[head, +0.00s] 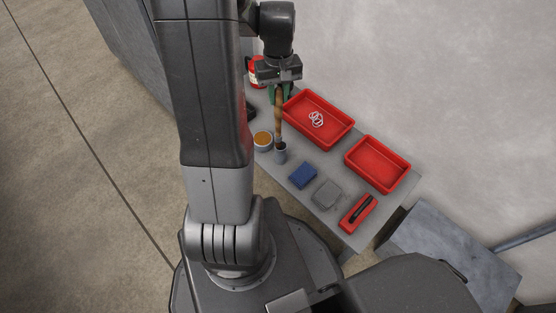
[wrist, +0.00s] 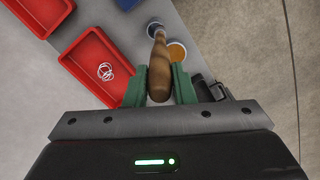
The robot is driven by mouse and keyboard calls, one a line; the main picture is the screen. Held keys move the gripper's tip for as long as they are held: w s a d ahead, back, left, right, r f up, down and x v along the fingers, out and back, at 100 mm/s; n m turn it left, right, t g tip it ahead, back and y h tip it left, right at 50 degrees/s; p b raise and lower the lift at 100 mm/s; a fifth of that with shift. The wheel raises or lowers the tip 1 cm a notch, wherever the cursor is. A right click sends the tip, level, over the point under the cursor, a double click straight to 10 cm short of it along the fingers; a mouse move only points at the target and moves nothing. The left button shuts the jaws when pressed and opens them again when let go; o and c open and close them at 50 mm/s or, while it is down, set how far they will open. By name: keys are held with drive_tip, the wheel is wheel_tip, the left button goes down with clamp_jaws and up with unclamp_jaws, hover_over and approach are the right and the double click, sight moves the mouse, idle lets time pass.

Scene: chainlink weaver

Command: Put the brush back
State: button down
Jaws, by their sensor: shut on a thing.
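My gripper (head: 279,92) points down over the table, its green fingers shut on the brush's brown wooden handle (head: 279,118). The brush hangs nearly upright. Its lower end is at the mouth of a small grey cup (head: 281,157); I cannot tell how far it is inside. In the wrist view the handle (wrist: 159,70) lies between the green fingers (wrist: 159,86), and the grey cup (wrist: 154,26) shows at its far end. The bristles are hidden.
A cup with amber contents (head: 263,140) stands close left of the grey cup. A red tray (head: 340,142) holds white rings; another red tray (head: 402,165) looks empty. A blue block (head: 303,174), a grey square (head: 327,194) and a red holder with a black item (head: 346,225) lie nearer the front.

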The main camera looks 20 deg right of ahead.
sight(281, 118)
drive_tip(key=shift+d+f, duration=0.3)
drive_tip(key=shift+d, duration=0.05)
drive_tip(key=shift+n, duration=0.3)
wheel_tip(281, 118, down, 10)
drive_tip(key=b, duration=0.4)
drive_tip(key=shift+d+r, duration=0.1)
drive_tip(key=shift+r, duration=0.05)
drive_tip(key=c, duration=1.2)
unclamp_jaws()
drive_tip(key=shift+r, duration=0.1)
wheel_tip(281, 118, up, 12)
drive_tip(key=p, duration=0.4)
drive_tip(key=shift+w, duration=0.1)
